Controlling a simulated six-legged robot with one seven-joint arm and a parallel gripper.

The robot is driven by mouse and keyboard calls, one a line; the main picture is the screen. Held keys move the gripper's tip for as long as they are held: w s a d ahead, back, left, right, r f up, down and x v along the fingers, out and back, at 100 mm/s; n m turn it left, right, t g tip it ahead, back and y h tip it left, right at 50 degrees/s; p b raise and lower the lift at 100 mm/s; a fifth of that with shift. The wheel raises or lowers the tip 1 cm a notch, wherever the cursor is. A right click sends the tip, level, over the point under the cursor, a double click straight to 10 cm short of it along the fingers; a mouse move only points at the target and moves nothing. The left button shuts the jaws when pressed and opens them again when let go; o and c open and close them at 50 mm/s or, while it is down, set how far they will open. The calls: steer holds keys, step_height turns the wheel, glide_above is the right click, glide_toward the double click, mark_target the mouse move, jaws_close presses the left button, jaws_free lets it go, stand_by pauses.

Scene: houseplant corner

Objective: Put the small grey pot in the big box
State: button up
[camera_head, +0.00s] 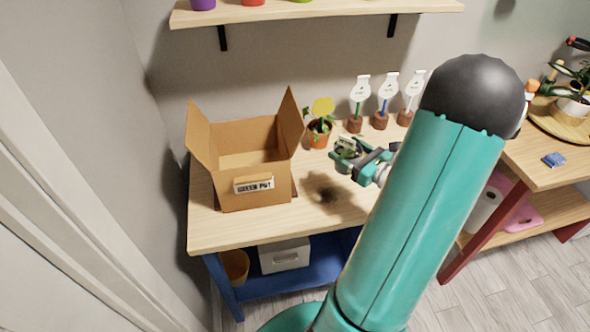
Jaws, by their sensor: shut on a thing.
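The big box (222,193) is an open brown cardboard box with raised flaps and a white label on its front. It stands on the left part of the wooden table. My gripper (352,161) is to the right of the box, above the tabletop, with a shadow below it. It is shut on the small grey pot (346,143), which shows some green at its top. The pot is apart from the box and partly hidden by the fingers. My teal arm covers much of the right side of the view.
A terracotta pot (318,139) with a yellow-topped plant stands behind, between box and gripper. Several brown pots with white tags (355,124) line the back. A wall shelf (310,10) hangs above. The tabletop (265,229) in front of the box is clear.

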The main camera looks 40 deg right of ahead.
steer(key=shift+w+a+f, duration=0.3)
steer(key=shift+w+f, duration=1.85)
steer(key=shift+w, duration=0.05)
steer(key=shift+w+a+f, duration=0.35)
steer(key=shift+w+f, duration=1.75)
steer(key=shift+w, duration=0.05)
steer(key=shift+w+a+f, duration=0.3)
steer(key=shift+w+f, duration=1.85)
steer(key=shift+w, duration=0.05)
steer(key=o, duration=1.1)
steer(key=shift+f, duration=0.15)
